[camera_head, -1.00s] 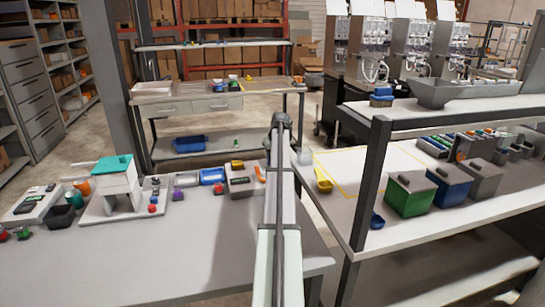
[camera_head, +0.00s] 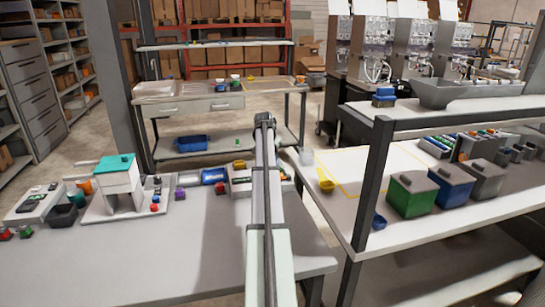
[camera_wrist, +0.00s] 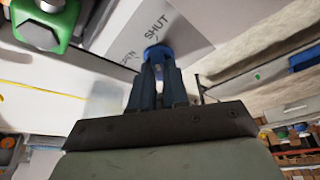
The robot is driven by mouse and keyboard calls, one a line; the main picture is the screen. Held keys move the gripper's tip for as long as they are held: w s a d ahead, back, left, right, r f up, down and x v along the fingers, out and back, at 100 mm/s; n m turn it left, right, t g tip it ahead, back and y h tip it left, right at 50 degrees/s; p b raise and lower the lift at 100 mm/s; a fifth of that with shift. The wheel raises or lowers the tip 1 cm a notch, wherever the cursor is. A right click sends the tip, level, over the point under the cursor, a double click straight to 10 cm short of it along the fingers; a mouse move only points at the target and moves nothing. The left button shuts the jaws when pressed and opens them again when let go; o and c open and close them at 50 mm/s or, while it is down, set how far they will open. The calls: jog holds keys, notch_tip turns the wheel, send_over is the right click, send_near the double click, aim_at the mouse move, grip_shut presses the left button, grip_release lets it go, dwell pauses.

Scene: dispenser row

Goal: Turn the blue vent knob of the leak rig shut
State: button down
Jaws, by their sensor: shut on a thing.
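The blue vent knob (camera_wrist: 157,49) shows at the top centre of the wrist view, on a pale panel (camera_wrist: 128,42) marked SHUT. A second word, partly hidden, is printed to the lower left of the knob. My gripper (camera_wrist: 158,62) is shut on the knob, its dark blue fingers on either side of it. The fingers cover part of the knob, and I cannot read its exact turn. In the head view my arm reaches forward over the bench and hides the gripper and the knob.
A green part with a metal hex top (camera_wrist: 42,22) is near the knob in the wrist view. In the head view, a white stand with a teal top (camera_head: 117,170) is on the bench at left. A dark post (camera_head: 372,185) rises right of my arm. The front bench top (camera_head: 190,235) is clear.

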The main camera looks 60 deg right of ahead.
jog(key=shift+w+m+g, duration=0.1)
jog(key=shift+m+g, duration=0.2)
jog(key=shift+m, duration=0.3)
jog(key=c, duration=1.1)
grip_release()
jog(key=shift+r, duration=0.1)
jog(key=v, duration=1.3)
jog(key=shift+a+r, duration=0.1)
jog(key=shift+r, duration=0.2)
